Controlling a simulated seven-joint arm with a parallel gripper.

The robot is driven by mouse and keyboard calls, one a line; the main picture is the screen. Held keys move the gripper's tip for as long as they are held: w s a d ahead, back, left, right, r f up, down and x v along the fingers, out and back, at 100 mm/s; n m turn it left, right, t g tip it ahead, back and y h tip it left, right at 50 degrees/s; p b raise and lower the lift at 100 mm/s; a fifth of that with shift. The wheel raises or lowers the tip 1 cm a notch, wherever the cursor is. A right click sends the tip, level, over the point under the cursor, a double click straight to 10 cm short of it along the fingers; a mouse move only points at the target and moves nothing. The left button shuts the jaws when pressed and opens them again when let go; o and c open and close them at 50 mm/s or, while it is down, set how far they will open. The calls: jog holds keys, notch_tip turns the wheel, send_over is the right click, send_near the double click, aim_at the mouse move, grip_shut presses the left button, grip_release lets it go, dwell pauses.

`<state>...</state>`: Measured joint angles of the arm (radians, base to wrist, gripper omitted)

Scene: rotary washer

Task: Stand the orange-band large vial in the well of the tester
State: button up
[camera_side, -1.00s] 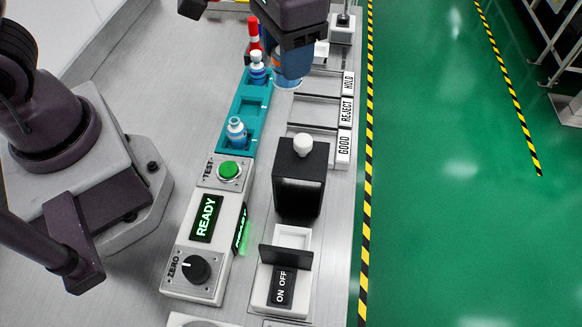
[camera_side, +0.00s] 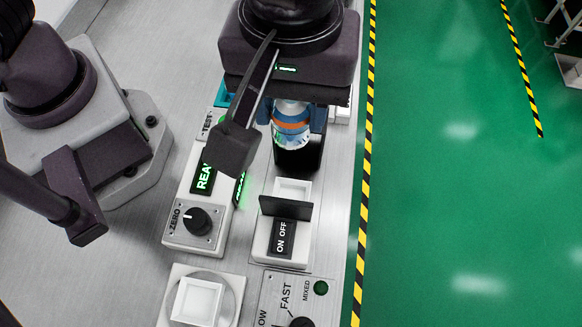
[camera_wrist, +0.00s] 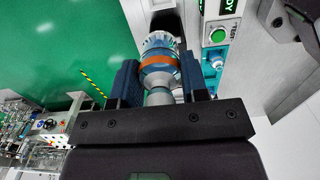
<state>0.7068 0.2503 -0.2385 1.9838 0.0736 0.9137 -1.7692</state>
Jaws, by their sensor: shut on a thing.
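The orange-band large vial (camera_side: 291,138) is between the blue fingers of my gripper (camera_side: 290,116) in the side view, hanging about upright. Its orange band and part of its label show. It also shows in the wrist view (camera_wrist: 160,68), with a gripper finger on each side. In the side view it overlaps the black block; I cannot tell its height above it.
A black upright plate (camera_side: 285,208) stands at the white unit's recess. A ZERO knob (camera_side: 196,220) is at lower left. A green TEST button (camera_wrist: 218,34) shows in the wrist view.

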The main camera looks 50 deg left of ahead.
send_near(291, 187)
jog(key=f, duration=0.1)
jog(key=d+f, duration=0.1)
jog(key=f, duration=0.1)
jog(key=s+f, duration=0.1)
jog(key=f, duration=0.1)
jog(key=shift+s+d, duration=0.1)
jog(key=shift+d, duration=0.25)
jog(key=shift+f, duration=0.2)
jog(key=o, duration=1)
jog(key=shift+r, duration=0.15)
